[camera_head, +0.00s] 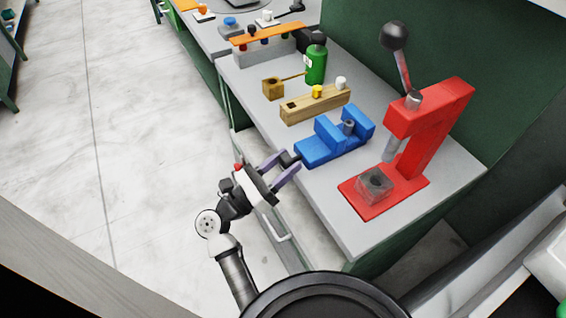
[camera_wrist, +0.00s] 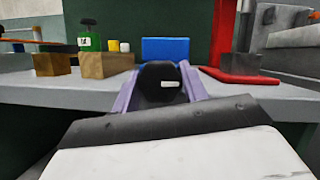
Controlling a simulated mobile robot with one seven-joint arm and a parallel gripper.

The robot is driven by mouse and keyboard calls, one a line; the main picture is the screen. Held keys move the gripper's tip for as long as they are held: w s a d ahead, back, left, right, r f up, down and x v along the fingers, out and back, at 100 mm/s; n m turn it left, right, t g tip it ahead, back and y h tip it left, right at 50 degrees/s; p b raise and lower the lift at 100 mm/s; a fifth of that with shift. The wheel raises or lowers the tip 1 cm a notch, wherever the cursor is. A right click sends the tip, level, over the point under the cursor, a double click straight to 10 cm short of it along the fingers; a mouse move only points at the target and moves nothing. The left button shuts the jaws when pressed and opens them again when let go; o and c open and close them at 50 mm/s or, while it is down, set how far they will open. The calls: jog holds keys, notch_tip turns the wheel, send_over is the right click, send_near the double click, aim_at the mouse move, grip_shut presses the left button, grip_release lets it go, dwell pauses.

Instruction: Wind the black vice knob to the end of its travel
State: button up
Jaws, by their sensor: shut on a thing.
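The blue vice (camera_head: 331,141) sits on the grey bench near its front edge, with a small grey cylinder between its raised blocks. Its black knob (camera_head: 288,159) sticks out toward the front left. My gripper (camera_head: 284,166), with purple fingers, is shut on the knob from the front. In the wrist view the black knob (camera_wrist: 160,82) with a white mark fills the gap between the fingers (camera_wrist: 163,85). The blue vice (camera_wrist: 166,50) shows behind it. The vice's screw is hidden in the wrist view.
A red press (camera_head: 429,125) with a black-balled lever stands right of the vice, a grey block (camera_head: 374,184) on its base. Open floor (camera_head: 110,130) lies left.

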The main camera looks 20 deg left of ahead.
jog(key=shift+n, duration=0.4)
jog(key=o, duration=1)
jog(key=shift+f+m, duration=0.1)
jog(key=shift+m, duration=0.2)
